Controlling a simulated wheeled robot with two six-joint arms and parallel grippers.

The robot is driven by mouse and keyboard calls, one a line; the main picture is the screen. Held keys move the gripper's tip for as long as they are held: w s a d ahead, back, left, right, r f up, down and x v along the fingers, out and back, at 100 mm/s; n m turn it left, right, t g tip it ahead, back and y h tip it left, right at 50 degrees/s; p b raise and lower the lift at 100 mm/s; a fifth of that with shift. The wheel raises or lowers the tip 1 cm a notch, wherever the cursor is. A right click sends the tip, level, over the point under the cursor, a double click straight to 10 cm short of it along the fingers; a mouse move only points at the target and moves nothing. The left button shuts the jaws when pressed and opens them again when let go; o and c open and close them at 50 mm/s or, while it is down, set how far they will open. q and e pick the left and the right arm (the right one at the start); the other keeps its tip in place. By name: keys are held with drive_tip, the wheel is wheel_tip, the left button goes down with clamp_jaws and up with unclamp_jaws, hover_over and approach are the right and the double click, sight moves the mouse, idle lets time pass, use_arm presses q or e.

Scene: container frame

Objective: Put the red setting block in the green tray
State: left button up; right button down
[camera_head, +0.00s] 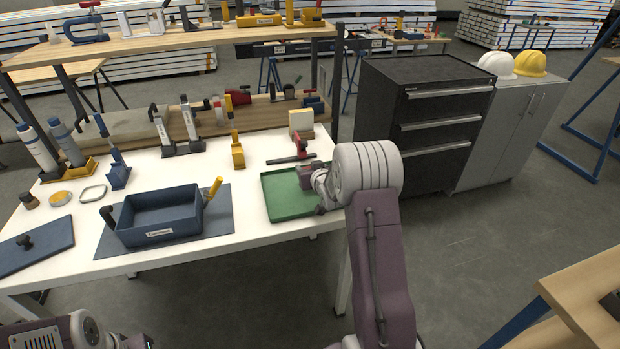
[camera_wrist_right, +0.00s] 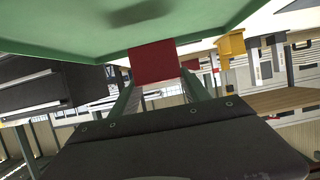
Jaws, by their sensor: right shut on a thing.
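The red setting block (camera_wrist_right: 153,62) shows in the right wrist view between the two fingers of my right gripper (camera_wrist_right: 158,78), which is shut on it. The green tray (camera_wrist_right: 60,30) fills the top of that view, with a dark shadow on its floor. In the head view, the green tray (camera_head: 283,205) lies at the right end of the white table, and my right gripper (camera_head: 308,180) is over its right part. My wrist and hand hide the block there. I cannot tell whether block and tray touch. My left gripper (camera_head: 135,342) barely shows at the bottom left; its jaws are unclear.
A blue bin (camera_head: 160,215) with a yellow-handled tool stands on a mat left of the tray. A dark drawer cabinet (camera_head: 425,120) stands to the right, beyond the table.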

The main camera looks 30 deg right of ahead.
wheel_tip(320, 180, down, 3)
drive_tip(key=shift+f, duration=0.3)
drive_tip(key=shift+f+b, duration=0.1)
drive_tip(key=shift+b, duration=0.35)
drive_tip(key=c, duration=0.5)
unclamp_jaws()
drive_tip(key=shift+r+p, duration=0.3)
drive_tip(key=shift+p, duration=0.1)
drive_tip(key=v, duration=1.2)
drive_tip(key=shift+f, duration=0.1)
